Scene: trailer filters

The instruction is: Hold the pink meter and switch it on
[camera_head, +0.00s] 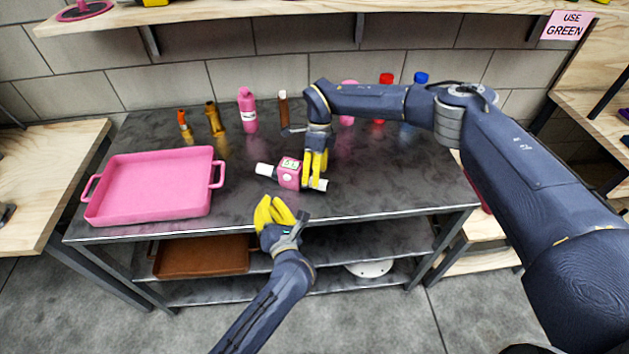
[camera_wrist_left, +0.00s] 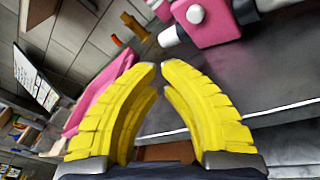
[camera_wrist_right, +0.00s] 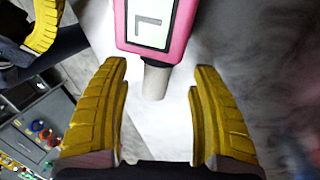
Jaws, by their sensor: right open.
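The pink meter (camera_head: 283,180) lies on the dark table near its front edge, with white tube ends to both sides, a round white knob on its front and a display on top. Dark marks show on the display; I cannot read them. My right gripper (camera_head: 315,180) is open above the right tube end. In the right wrist view, the tube end (camera_wrist_right: 155,82) lies between and just beyond its fingertips (camera_wrist_right: 160,72). My left gripper (camera_head: 282,205) is empty in front of the table edge, its fingertips (camera_wrist_left: 159,66) nearly meeting. The meter (camera_wrist_left: 210,25) is beyond them.
A pink tray (camera_head: 150,185) stands at the table's left. Along the back stand an orange item (camera_head: 184,122), a brass item (camera_head: 214,118), a pink bottle (camera_head: 248,110), and red (camera_head: 386,80) and blue (camera_head: 420,78) topped bottles.

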